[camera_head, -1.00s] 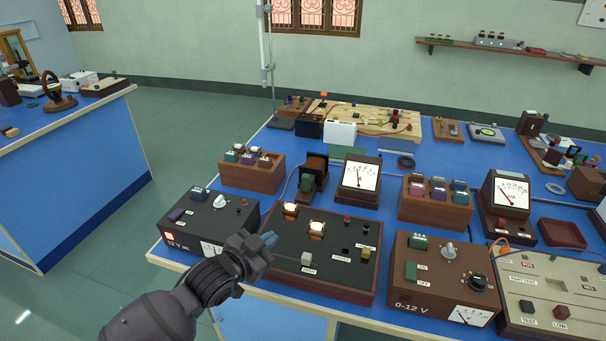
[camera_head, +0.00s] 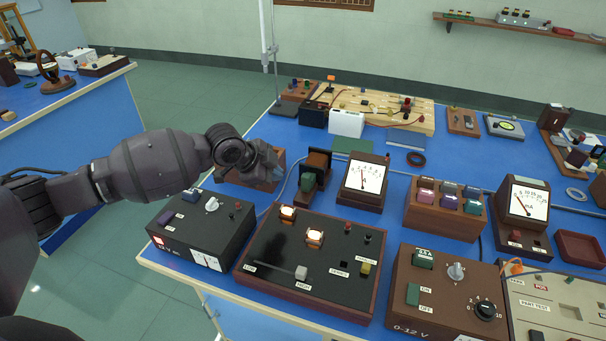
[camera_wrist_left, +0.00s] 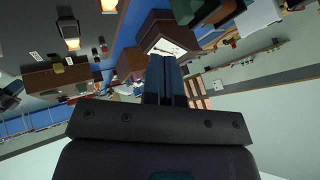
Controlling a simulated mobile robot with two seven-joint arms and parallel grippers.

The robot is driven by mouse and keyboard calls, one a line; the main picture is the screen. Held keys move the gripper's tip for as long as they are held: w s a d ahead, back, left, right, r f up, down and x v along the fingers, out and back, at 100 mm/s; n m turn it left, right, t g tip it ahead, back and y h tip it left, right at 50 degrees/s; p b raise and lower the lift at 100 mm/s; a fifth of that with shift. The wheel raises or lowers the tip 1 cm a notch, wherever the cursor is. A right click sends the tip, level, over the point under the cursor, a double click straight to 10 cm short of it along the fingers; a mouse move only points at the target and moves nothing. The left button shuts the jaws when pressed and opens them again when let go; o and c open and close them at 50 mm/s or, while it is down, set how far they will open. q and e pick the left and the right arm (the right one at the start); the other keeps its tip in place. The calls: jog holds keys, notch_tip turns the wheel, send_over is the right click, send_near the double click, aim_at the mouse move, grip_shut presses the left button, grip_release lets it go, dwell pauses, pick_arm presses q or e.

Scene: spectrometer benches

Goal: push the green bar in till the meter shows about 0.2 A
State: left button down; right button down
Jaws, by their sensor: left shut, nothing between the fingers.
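The green bar (camera_head: 309,183) sits in a dark wooden holder (camera_head: 318,163), just left of the meter. The meter (camera_head: 363,180) has a white dial marked A; its needle is too small to read surely. My left gripper (camera_head: 274,170) is shut and empty. In the left wrist view the shut fingers (camera_wrist_left: 165,80) point toward a white meter dial (camera_wrist_left: 164,46). A dark green piece shows above them; I cannot tell if it is the bar.
Two lamps glow on the black board (camera_head: 262,251) in front of the bar. A black supply box (camera_head: 202,229) stands left of it, a brown one (camera_head: 445,290) right. A wooden block with coloured pieces (camera_head: 445,215) stands right of the meter.

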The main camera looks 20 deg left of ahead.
aim_at(305, 175)
pick_arm(q)
jog(key=shift+m+g, duration=0.3)
jog(key=shift+m, duration=0.3)
jog(key=x, duration=0.4)
jog(key=w+b+x, duration=0.1)
jog(key=x, duration=0.2)
jog(key=w+r+x, duration=0.1)
jog(key=x, duration=0.3)
jog(key=shift+w+a+f, duration=0.1)
jog(key=shift+w+f, duration=0.15)
jog(key=shift+w, duration=0.1)
jog(key=shift+w+b, duration=0.15)
jog(key=shift+b, duration=0.15)
jog(key=w+b, duration=0.2)
jog(key=w, duration=0.1)
jog(key=shift+f+b, duration=0.2)
jog(key=shift+b, duration=0.15)
jog(key=shift+r, duration=0.3)
